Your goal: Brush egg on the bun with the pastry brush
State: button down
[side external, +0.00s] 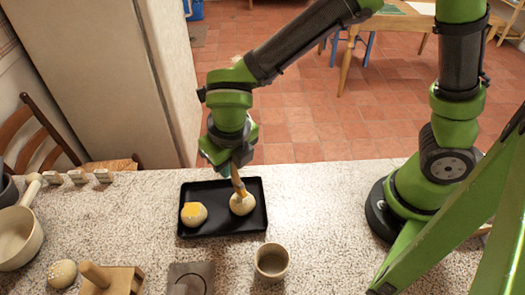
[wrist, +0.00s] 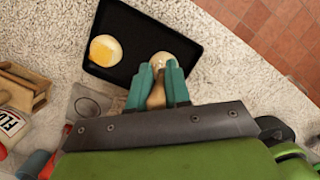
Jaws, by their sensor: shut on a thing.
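My gripper (side external: 229,172) is shut on the wooden handle of the pastry brush (side external: 239,186), which points down. The brush tip meets the top of the right bun (side external: 242,204) on the black tray (side external: 222,232). The left bun (side external: 194,214) has a yellow-orange patch on top. In the wrist view, the teal fingers of my gripper (wrist: 164,82) close around the brush handle (wrist: 156,97). The right bun (wrist: 163,58) is partly hidden behind the fingers there, while the left bun (wrist: 105,50) shows clear with its yellow patch.
A cup (side external: 271,262) stands in front of the tray. A pan (side external: 18,238) is at the far left. The counter right of the tray is clear.

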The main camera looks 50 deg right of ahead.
jog(key=shift+f, duration=0.6)
jog(key=shift+a, duration=0.1)
jog(key=shift+d, duration=0.55)
dwell(0.5)
jog(key=shift+a, duration=0.1)
jog(key=shift+a, duration=0.8)
jog(key=shift+d, duration=0.1)
